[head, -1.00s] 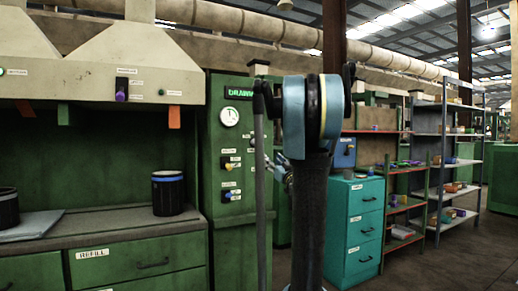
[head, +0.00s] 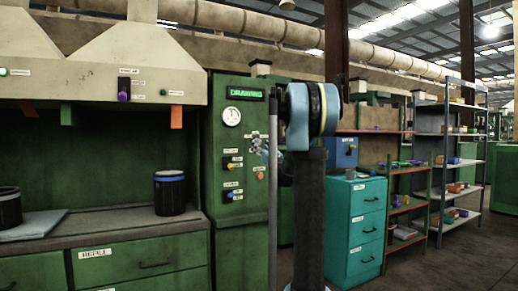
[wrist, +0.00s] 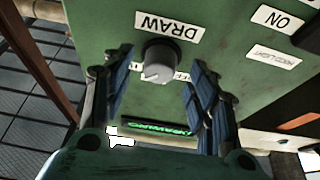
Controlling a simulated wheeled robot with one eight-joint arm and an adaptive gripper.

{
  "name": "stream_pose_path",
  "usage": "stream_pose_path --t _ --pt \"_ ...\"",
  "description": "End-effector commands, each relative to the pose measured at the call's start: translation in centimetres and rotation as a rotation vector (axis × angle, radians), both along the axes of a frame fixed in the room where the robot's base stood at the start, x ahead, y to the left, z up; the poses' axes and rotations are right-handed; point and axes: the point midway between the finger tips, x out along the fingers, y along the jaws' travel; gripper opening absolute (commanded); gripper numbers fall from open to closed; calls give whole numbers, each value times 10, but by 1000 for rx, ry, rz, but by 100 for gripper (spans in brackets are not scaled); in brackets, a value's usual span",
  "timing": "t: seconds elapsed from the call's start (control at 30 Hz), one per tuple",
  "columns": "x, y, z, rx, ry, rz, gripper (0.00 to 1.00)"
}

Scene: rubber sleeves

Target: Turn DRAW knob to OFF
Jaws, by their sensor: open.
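The round grey DRAW knob (wrist: 160,62) sits on a green panel (wrist: 95,22) in the wrist view, which shows it upside down. A DRAW label (wrist: 170,26) is beside it, and a partly hidden label ending in "FF" (wrist: 183,76) is on the other side. I cannot tell which way the knob points. My gripper (wrist: 157,60) is open, its blue-black fingers on either side of the knob with a visible gap each side. In the head view, my gripper (head: 263,150) is in front of the green cabinet (head: 226,130); whether it hides the knob is unclear.
A green lit display (wrist: 158,129) is at the panel's edge; it reads DRAWING in the head view (head: 246,93). An ON label (wrist: 278,18) and another label (wrist: 273,56) are nearby. The cabinet carries a dial gauge (head: 231,116) and other knobs. A teal drawer unit (head: 354,230) stands right.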

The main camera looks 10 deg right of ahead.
Motion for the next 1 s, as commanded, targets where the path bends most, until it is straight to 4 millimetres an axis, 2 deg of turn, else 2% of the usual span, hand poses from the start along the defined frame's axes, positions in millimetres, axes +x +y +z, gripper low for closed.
stream_pose_path --t 0.2,0.57,0.77,1.0 --pt "18 6 8 1 0 0 53" --pt "21 7 9 0 0 -1 53" --pt "21 6 9 0 0 -1 10" --pt "21 5 9 -4 -1 -2 9"
